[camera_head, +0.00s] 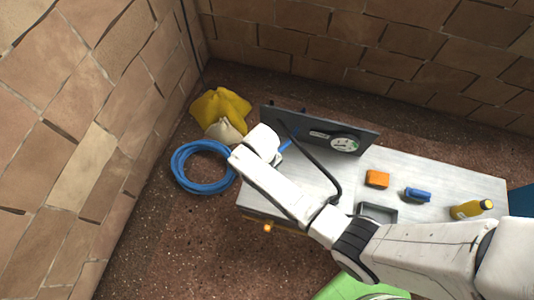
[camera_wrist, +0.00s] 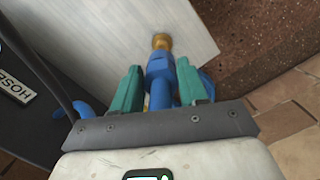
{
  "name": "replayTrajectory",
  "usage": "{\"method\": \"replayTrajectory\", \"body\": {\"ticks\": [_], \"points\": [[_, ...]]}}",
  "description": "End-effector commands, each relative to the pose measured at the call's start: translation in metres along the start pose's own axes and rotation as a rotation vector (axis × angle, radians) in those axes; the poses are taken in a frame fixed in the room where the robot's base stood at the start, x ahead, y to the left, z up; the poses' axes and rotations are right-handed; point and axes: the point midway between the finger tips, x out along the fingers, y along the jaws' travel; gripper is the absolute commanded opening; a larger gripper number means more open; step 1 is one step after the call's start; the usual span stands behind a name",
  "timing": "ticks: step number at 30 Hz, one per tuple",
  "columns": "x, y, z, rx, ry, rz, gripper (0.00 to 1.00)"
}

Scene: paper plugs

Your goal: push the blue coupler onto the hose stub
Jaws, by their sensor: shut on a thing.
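The blue coupler (camera_wrist: 158,88) is between the teal fingers of my gripper (camera_wrist: 158,68) in the wrist view; the gripper is shut on it. A brass-coloured end piece (camera_wrist: 160,41) lies in line with the coupler, at its far end. I cannot tell whether it is part of the coupler or the hose stub, or whether the two touch. In the head view my wrist (camera_head: 262,143) is over the table's left end, and the fingers and coupler are hidden. A dark panel with a gauge (camera_head: 343,143) stands along the table's back edge; its HOSE label (camera_wrist: 14,87) shows in the wrist view.
The pale table (camera_head: 350,180) holds an orange block (camera_head: 377,179), a blue item (camera_head: 417,195), a grey frame (camera_head: 378,211) and a yellow bottle (camera_head: 472,209). A blue hose coil (camera_head: 181,172) and yellow cloth-like bundle (camera_head: 220,105) lie on the floor at left.

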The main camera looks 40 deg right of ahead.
Motion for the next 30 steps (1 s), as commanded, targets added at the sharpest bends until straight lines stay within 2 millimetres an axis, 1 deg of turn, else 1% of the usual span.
{"method": "replayTrajectory", "body": {"ticks": [5, 18, 23, 30], "points": [[0.012, 0.0, -0.001, 0.0, -0.001, 0.0, 0.11], [0.05, 0.0, -0.006, 0.0, -0.001, 0.0, 0.11], [0.057, 0.0, -0.007, 0.0, -0.001, 0.0, 0.11], [0.057, 0.0, -0.007, 0.0, -0.001, 0.0, 0.11]]}}
